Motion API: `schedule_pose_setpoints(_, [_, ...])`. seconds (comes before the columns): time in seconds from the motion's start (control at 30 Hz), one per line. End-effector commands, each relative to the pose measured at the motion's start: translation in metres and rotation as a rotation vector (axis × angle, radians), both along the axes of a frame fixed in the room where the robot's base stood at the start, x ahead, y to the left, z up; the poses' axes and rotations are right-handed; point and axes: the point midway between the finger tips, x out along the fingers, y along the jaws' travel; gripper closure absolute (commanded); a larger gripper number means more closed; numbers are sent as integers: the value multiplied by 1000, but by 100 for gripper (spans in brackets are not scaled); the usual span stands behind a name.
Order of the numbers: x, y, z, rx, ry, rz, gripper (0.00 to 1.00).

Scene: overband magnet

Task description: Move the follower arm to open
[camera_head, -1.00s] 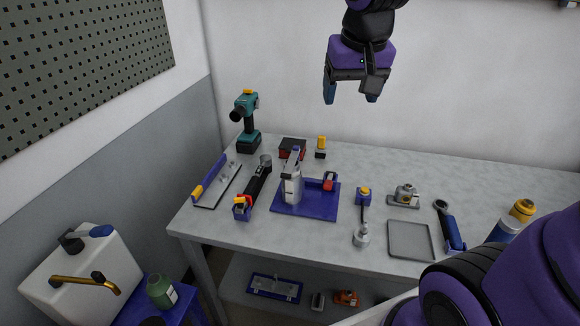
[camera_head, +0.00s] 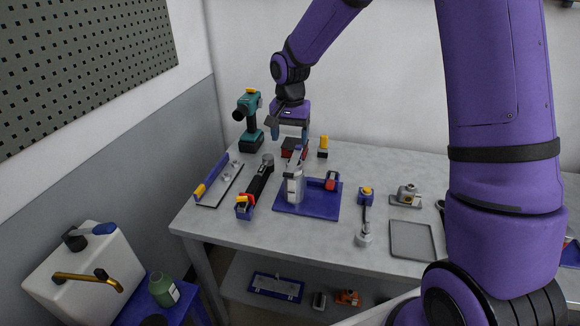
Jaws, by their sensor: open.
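A device with a blue base plate (camera_head: 318,207) stands on the bench. A grey upright body (camera_head: 294,188) rises at its left, with a slim blue-and-grey arm (camera_head: 297,160) at its top. A red block (camera_head: 330,181) sits on a blue bar to the right. I cannot tell for certain which part is the follower arm. My gripper (camera_head: 290,135) is open and empty, pointing down. In the picture its fingers are just above the top of the grey body; whether they touch it cannot be told. They partly hide the dark red-and-black box behind.
A teal drill (camera_head: 249,122) stands left of my gripper. A black torch-like tool (camera_head: 259,183) and a blue-handled bar (camera_head: 212,178) lie left of the device. A yellow-topped item (camera_head: 323,147) is behind, a grey tray (camera_head: 411,240) to the right.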

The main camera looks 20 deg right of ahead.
Motion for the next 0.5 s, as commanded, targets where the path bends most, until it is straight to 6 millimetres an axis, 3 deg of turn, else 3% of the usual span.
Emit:
schedule_pose_setpoints(0.17, [0, 0, -20, 1, 4, -1, 28])
schedule_pose_setpoints(0.5, [-1, 0, -79, 1, 4, 0, 28])
